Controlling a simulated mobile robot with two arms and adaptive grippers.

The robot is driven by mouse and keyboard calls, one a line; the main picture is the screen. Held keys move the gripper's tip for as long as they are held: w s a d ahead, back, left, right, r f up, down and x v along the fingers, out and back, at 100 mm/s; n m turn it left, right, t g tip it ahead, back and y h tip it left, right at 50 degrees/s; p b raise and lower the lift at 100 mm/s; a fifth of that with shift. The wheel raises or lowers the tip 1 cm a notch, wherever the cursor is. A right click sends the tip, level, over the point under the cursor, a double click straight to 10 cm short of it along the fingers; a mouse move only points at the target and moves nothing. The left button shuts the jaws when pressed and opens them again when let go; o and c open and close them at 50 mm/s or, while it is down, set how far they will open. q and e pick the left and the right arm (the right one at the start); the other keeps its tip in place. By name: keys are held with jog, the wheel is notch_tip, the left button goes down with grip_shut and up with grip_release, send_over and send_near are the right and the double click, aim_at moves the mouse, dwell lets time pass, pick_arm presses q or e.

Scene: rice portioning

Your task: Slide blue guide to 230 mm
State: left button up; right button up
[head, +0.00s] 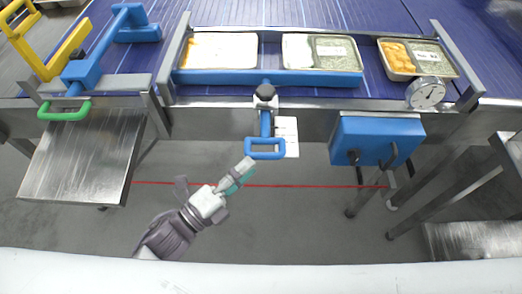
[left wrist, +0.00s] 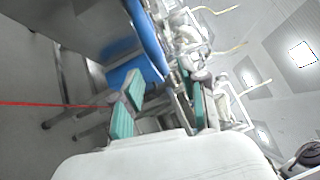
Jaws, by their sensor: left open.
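The blue guide (head: 268,77) is a long bar along the front of the conveyor in the head view, in front of the food trays.
Trays with yellow and pale food (head: 220,35) stand behind the guide. A round dial (head: 425,93) and a blue box (head: 377,139) are to the right. A blue arm with a green handle (head: 64,111) and a steel table (head: 82,160) are at left. Floor below is clear.

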aim_at(261, 154)
pick_arm(q)
jog(key=x, duration=0.5)
jog(key=shift+p, duration=0.35)
grip_shut()
